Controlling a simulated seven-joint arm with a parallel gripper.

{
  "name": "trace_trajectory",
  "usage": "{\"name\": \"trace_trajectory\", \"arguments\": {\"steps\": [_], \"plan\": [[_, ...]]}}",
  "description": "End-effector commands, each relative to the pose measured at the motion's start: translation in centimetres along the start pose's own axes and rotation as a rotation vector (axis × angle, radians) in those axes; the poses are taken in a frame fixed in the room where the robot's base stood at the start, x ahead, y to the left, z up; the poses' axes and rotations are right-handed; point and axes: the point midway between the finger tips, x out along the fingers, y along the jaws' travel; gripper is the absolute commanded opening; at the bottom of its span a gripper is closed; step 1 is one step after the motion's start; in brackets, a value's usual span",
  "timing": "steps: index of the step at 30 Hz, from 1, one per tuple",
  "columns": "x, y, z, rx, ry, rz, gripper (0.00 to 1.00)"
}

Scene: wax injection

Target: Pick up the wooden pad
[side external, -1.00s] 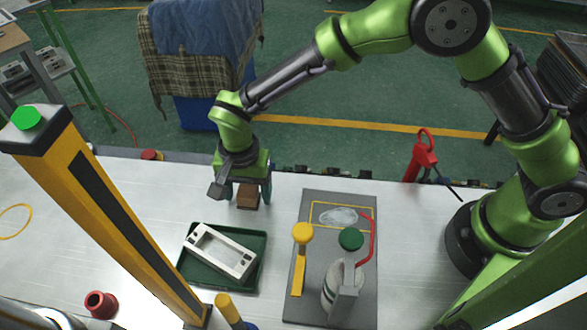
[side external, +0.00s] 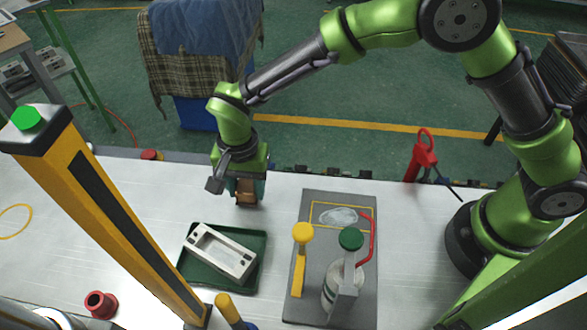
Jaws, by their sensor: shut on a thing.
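The wooden pad (side external: 246,196) is a small brown block in the side external view, left of centre. My gripper (side external: 246,188) points down and is shut on the pad, with a finger on each side of it. The pad appears to be just above the white table, behind the green tray; the exact height is hard to tell. The arm partly hides the pad's top.
A green tray (side external: 190,277) holding a white frame (side external: 219,251) lies in front of the pad. A grey plate (side external: 318,209) with yellow and green knobs lies to the right. A yellow post (side external: 115,220) stands at left. A red tool (side external: 420,160) stands behind.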

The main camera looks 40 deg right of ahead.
Motion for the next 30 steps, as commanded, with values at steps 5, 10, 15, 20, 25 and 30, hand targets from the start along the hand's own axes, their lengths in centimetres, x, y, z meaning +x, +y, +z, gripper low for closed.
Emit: {"name": "trace_trajectory", "arguments": {"steps": [5, 10, 15, 20, 25, 30], "plan": [[-2.3, 0.7, 0.1, -0.001, 0.000, 0.000, 0.16], [-2.6, 4.5, 0.6, -0.001, 0.000, 0.000, 0.16], [-3.0, 9.0, 1.1, 0.001, 0.000, -0.001, 0.16], [-3.3, 12.5, 1.5, 0.000, 0.000, -0.001, 0.16], [-3.5, 14.9, 1.8, 0.001, 0.000, -0.001, 0.16], [-3.5, 15.8, 1.9, 0.001, 0.000, 0.000, 0.16]]}}
